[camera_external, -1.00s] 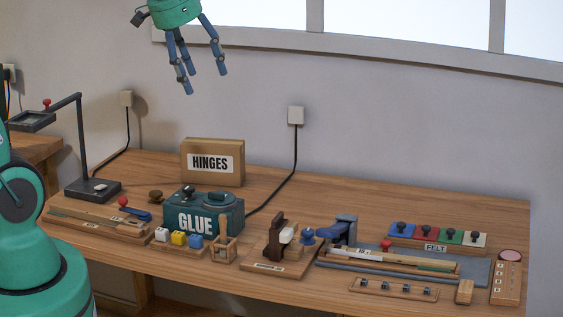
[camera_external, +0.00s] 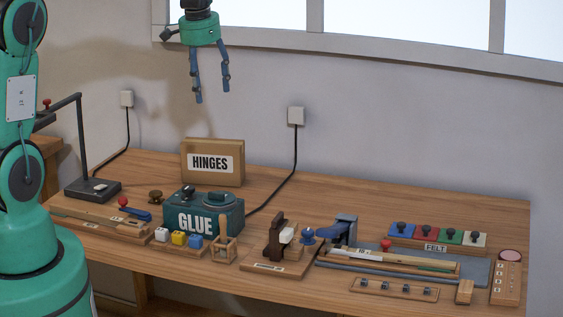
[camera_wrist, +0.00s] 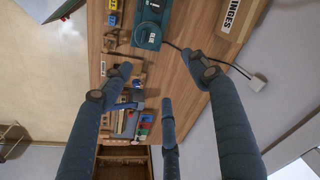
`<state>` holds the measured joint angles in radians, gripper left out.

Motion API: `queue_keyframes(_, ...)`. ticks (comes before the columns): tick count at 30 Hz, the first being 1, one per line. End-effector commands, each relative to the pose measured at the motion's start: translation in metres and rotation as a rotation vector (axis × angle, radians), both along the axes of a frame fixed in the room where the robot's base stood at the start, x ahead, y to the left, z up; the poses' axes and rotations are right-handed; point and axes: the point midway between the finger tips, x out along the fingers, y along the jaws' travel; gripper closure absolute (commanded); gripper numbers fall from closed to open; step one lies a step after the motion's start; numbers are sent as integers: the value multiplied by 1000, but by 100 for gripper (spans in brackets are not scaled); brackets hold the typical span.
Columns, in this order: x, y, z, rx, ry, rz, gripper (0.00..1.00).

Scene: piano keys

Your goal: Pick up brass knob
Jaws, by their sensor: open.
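A small brownish round knob (camera_external: 156,196), which looks like the brass knob, sits on the bench just left of the green GLUE box (camera_external: 205,222) in the external view. I cannot make the knob out in the wrist view. My gripper (camera_external: 212,95) hangs high above the back of the bench, above and to the right of the knob, fingers pointing down. In the wrist view my gripper (camera_wrist: 160,75) has its fingers spread with nothing between them.
The HINGES box (camera_external: 212,162) stands behind the GLUE box. A dark lamp stand (camera_external: 92,188) rises to the left of the knob. A pale strip with a blue-handled tool (camera_external: 135,212) lies in front. The bench's back right (camera_external: 380,200) is clear.

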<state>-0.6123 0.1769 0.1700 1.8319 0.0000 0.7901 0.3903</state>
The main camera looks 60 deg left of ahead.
Motion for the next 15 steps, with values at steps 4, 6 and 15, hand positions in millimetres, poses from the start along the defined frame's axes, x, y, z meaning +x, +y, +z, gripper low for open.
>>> queue_keyframes(4, -1, 48, -34, -16, 30, 24, 40)
queue_keyframes(6, -4, 69, -50, -22, 41, 33, 40)
queue_keyframes(15, -27, 158, -127, -55, 87, 74, 40)
